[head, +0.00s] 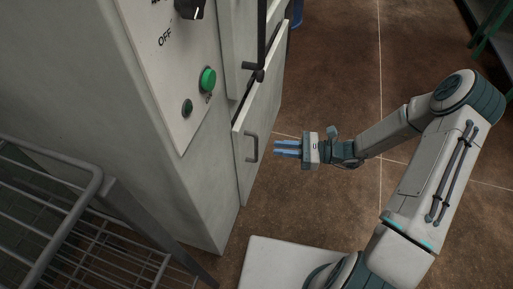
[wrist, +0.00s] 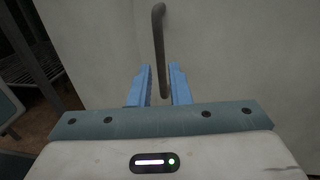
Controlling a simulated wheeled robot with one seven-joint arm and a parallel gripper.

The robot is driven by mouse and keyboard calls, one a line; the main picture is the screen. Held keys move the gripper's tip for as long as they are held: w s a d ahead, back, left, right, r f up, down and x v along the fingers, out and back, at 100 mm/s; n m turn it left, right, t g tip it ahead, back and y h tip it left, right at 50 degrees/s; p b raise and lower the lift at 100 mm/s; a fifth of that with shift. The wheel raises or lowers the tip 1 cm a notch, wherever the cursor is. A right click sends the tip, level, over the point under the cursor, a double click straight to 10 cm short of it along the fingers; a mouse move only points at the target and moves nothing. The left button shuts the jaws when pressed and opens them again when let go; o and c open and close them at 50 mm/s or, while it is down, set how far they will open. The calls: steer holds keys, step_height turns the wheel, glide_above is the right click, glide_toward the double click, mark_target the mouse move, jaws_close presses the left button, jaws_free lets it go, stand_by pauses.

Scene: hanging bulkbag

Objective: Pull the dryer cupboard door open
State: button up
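The dryer cupboard door (head: 264,125) is a pale grey panel low on the cabinet's front in the head view. A dark gap shows along its upper edge; I cannot tell how far it stands from the frame. Its grey bar handle (head: 252,147) is upright near the door's left edge. My gripper (head: 276,148) is open, its blue fingers pointing at the handle from the right, a short way off. In the wrist view the handle (wrist: 159,45) rises ahead, in line with the gap between the fingers (wrist: 158,72). The fingers hold nothing.
The cabinet (head: 165,150) has a control panel with a green button (head: 208,79) and a black knob (head: 190,8). A dark latch (head: 256,70) sits above the door. A wire rack (head: 85,225) stands at lower left. Brown tiled floor (head: 335,60) is clear beyond my arm.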

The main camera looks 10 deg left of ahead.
mark_target(256, 146)
steer(key=a, duration=0.2)
steer(key=a+b, duration=0.1)
steer(key=a, duration=0.2)
steer(key=s+a+b, duration=0.1)
steer(key=a, duration=0.2)
steer(key=shift+c, duration=0.4)
jaws_close()
